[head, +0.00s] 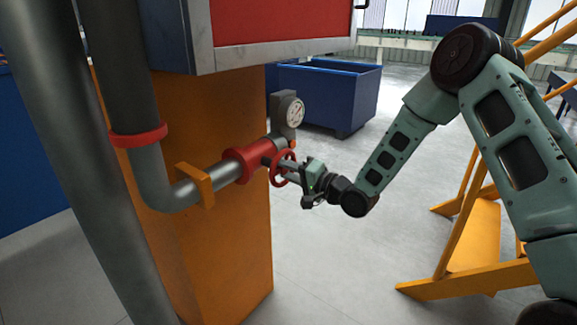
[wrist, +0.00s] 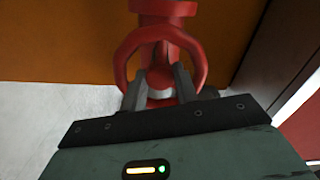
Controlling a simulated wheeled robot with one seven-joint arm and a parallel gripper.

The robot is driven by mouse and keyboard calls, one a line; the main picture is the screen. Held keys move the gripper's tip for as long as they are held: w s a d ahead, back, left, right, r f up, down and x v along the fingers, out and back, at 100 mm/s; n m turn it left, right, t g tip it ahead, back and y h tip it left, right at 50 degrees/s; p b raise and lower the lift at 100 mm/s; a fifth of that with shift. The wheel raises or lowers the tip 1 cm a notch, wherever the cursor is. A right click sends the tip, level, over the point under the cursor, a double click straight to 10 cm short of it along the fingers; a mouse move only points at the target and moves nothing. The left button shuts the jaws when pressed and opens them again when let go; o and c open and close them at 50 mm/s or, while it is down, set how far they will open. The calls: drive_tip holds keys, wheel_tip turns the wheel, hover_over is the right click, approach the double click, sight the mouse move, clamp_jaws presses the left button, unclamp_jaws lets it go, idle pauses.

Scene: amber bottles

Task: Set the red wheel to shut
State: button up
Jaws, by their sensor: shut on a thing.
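The red wheel (head: 275,170) is a round handwheel on the red valve body (head: 248,162) at the end of a grey pipe. In the wrist view the wheel (wrist: 203,62) shows as a ring seen from close up. My gripper (head: 287,167) reaches the wheel from the right. In the wrist view the two fingers of my gripper (wrist: 160,88) extend into the ring and close on its middle, around a pale hub part. The fingertips and the lower part of the ring are partly hidden. No mark on the wheel shows its setting.
A pressure gauge (head: 292,110) stands just above the valve. An orange pillar (head: 225,250) is behind the pipe (head: 150,180). A blue bin (head: 335,95) stands farther back. An orange frame (head: 470,235) is at the right. The floor between is clear.

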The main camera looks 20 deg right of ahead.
drive_tip(key=m+p, duration=0.2)
drive_tip(key=m, duration=0.4)
idle(0.5)
drive_tip(key=shift+f, duration=0.1)
drive_tip(key=o, duration=0.7)
drive_tip(key=b+v, duration=0.1)
drive_tip(key=v, duration=1.6)
drive_tip(key=shift+s+d, duration=0.15)
drive_tip(key=shift+s, duration=0.05)
